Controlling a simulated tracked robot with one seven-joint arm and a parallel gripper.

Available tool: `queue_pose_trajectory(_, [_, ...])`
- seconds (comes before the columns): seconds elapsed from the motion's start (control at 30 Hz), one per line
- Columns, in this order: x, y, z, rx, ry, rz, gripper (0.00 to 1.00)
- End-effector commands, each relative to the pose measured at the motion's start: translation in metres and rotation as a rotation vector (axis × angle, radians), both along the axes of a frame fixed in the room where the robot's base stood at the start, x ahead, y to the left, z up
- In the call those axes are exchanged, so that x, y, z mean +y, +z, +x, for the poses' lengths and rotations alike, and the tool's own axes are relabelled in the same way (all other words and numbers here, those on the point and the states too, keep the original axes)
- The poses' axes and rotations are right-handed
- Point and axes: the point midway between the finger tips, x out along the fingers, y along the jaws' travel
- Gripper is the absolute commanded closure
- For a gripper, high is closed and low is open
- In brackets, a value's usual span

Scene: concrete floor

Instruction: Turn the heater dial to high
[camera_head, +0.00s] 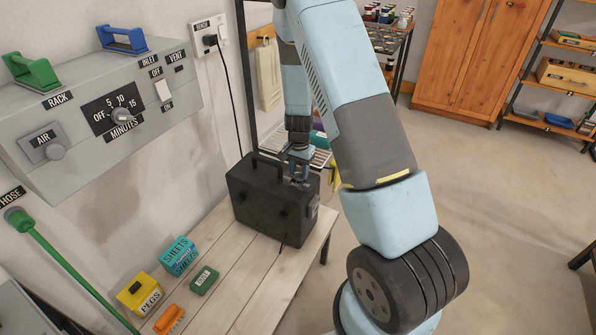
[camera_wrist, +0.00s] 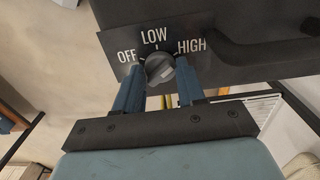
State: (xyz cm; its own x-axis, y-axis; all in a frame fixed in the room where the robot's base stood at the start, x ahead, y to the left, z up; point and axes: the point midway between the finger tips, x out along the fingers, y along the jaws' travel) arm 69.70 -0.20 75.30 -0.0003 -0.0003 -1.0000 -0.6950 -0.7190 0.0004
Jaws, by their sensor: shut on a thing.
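The heater (camera_head: 270,205) is a dark box with a carry handle on top, standing at the far end of the wooden bench. In the wrist view its black panel (camera_wrist: 125,42) reads OFF at left, LOW at top and HIGH at right. The grey round dial (camera_wrist: 160,72) has a raised grip; its exact pointing is hard to read. My gripper (camera_wrist: 161,82) has its two blue fingers on either side of the dial and is shut on it. In the head view my gripper (camera_head: 299,172) reaches down to the heater's top and hides the dial.
On the bench (camera_head: 235,290) are a yellow pegs box (camera_head: 140,297), a teal sheets box (camera_head: 180,255), a green box (camera_head: 204,280) and an orange brush (camera_head: 169,320). A grey wall panel (camera_head: 100,115) hangs at left. A black cord runs from the wall socket (camera_head: 209,40) down behind the heater.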

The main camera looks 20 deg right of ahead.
Motion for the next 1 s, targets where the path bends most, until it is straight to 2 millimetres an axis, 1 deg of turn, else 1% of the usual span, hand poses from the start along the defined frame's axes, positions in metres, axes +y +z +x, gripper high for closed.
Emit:
queue_pose_trajectory(0.3, [0.0026,0.0002,0.0008,-0.001,-0.081,0.002,0.91])
queue_pose_trajectory(0.73, [0.0030,0.0000,0.0007,-0.001,-0.089,0.002,0.91])
queue_pose_trajectory(0.77, [0.0030,0.0000,0.0007,-0.001,-0.089,0.002,0.60])
queue_pose_trajectory(1.0, [0.0019,0.0000,0.0005,0.000,-0.090,0.001,0.37])
